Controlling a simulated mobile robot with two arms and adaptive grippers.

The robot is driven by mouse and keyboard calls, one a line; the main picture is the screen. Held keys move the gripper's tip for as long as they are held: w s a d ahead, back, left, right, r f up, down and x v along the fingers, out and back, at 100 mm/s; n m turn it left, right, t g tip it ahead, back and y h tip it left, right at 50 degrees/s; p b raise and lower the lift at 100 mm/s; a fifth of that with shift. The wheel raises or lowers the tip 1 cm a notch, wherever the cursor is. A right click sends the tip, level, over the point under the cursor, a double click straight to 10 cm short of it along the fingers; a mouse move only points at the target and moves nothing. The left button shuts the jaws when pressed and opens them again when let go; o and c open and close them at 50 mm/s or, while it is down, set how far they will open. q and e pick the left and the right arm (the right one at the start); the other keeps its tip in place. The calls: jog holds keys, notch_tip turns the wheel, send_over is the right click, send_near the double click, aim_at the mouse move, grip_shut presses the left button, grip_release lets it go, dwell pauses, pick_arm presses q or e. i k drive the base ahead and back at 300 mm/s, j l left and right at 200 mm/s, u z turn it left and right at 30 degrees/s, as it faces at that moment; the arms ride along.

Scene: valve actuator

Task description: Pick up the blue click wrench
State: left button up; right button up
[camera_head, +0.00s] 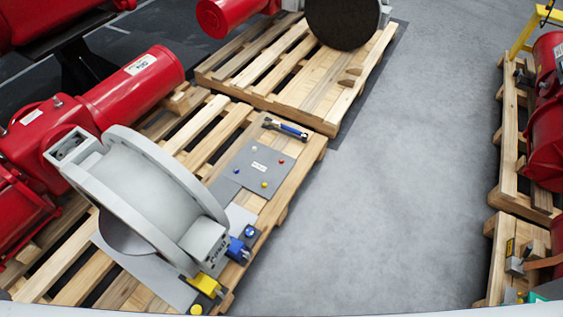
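The blue click wrench (286,129) lies on the wooden pallet near its far right corner, just beyond a grey plate. It has a dark head at its left end and a blue handle towards the right. Nothing covers it. Neither of my grippers shows in the head view.
The grey plate (259,167) bears several small coloured knobs. A large grey valve body (150,190) and a red actuator (115,95) stand on the near pallet (310,150). Another pallet (290,85) lies behind. The concrete floor (400,180) is clear between these and the pallets at right.

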aim_at(267, 121)
jog(key=i+l+u, duration=0.1)
jog(key=u, duration=0.85)
jog(key=i+l+u, duration=0.25)
jog(key=l+u, duration=0.25)
jog(key=l, duration=0.2)
jog(key=i+l+u, duration=0.1)
jog(key=l+u, duration=0.15)
jog(key=l, duration=0.15)
jog(key=l+u, duration=0.2)
jog(key=l, duration=0.25)
jog(key=i, duration=0.05)
